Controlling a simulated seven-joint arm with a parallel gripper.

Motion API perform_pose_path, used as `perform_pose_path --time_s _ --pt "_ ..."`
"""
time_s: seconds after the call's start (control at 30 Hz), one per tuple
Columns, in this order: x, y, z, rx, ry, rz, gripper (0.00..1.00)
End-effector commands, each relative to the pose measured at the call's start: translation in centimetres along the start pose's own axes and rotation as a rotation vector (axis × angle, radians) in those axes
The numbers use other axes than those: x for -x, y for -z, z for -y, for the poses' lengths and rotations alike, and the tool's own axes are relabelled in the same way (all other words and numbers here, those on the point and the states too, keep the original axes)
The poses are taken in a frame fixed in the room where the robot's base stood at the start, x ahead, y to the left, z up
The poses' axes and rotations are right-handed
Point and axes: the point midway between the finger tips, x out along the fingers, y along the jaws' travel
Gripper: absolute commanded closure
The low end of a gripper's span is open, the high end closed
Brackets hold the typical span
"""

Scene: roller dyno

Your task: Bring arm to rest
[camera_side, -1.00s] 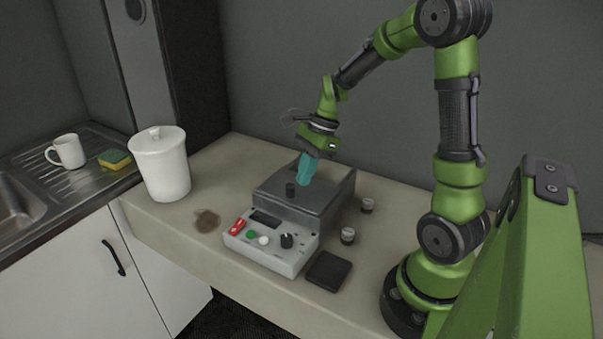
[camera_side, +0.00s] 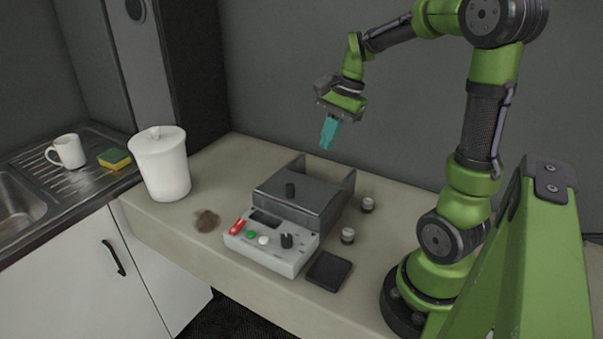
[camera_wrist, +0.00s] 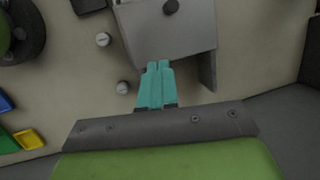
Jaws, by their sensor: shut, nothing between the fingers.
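My gripper (camera_side: 328,134) has teal fingers that point down and are shut with nothing between them. It hangs in the air above the back of the grey dyno box (camera_side: 275,241), clear of it. In the wrist view my gripper's fingertips (camera_wrist: 158,64) lie together, in front of the dark lid of the box (camera_wrist: 165,30).
Two small capped jars (camera_side: 367,205) (camera_side: 347,236) and a black pad (camera_side: 329,269) lie right of the box. A white canister (camera_side: 161,165) and a brown stain (camera_side: 206,220) are left of it. The sink area holds a mug (camera_side: 67,151) and a sponge (camera_side: 114,159).

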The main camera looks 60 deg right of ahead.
Motion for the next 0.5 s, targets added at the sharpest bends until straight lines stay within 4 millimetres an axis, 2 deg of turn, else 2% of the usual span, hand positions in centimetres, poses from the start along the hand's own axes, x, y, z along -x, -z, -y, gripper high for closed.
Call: perform_pose_path --time_s 0.03,0.17,0.3,0.4,0.5 --pt "0.1 -1.7 -0.2 0.135 0.026 -0.028 1.0" --pt "0.1 -6.0 -1.0 0.49 0.093 -0.107 1.0" --pt "0.1 -11.2 -2.6 0.884 0.181 -0.204 1.0" --pt "0.2 -14.3 -4.0 1.097 0.244 -0.263 1.0" --pt "0.4 -16.4 -5.2 1.215 0.294 -0.291 1.0"
